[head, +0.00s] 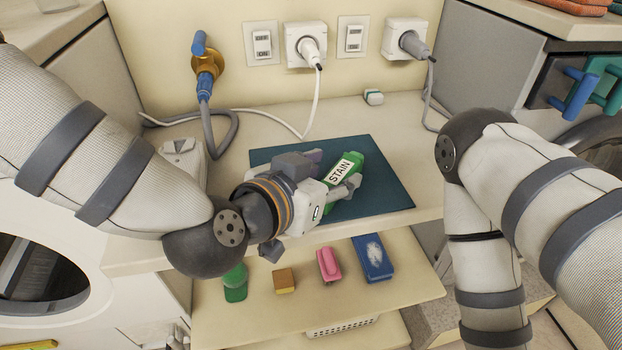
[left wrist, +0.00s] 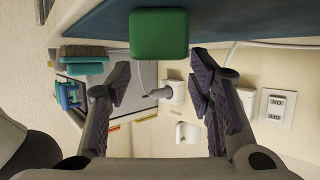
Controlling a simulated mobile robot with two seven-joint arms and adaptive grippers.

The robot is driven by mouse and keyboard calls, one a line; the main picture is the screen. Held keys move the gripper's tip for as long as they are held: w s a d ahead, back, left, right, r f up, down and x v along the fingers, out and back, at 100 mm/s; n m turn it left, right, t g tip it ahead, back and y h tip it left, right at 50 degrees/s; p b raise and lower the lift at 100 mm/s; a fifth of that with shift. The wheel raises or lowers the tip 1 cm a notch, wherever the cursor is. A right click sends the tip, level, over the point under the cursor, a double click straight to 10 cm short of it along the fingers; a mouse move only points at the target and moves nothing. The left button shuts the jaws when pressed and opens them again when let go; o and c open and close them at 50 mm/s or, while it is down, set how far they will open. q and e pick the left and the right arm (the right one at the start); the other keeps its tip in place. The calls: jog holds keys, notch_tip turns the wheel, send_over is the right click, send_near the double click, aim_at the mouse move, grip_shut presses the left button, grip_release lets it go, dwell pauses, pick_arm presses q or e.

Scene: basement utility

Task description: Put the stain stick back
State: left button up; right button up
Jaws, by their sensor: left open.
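The stain stick (head: 345,172) is green with a white label reading STAIN. It is at the dark teal mat (head: 385,195) on the counter; I cannot tell whether it stands or leans. My left gripper (head: 330,175) is open at the stick, with one finger to its left and one near its lower right. In the left wrist view the stick's green end (left wrist: 159,34) shows at the top, between and above the spread fingers (left wrist: 160,82); the fingers appear apart from it. My right arm is at the right, its gripper out of view.
The shelf below (head: 405,292) holds a green item (head: 235,284), a tan block (head: 284,281), a pink item (head: 328,266) and a blue box (head: 373,258). A white basket (head: 342,326) is lower. Plugs and cables, a blue-handled tap (head: 206,65) and a small item (head: 373,97) are behind.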

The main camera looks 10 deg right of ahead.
pick_arm(q)
jog(key=p+v, duration=0.1)
jog(key=v, duration=0.6)
jog(key=shift+s+r, duration=0.1)
jog(key=shift+r, duration=0.2)
jog(key=shift+s+a, duration=0.3)
pick_arm(e)
jog(key=shift+w+r+t, duration=0.4)
jog(key=shift+w+r, duration=0.5)
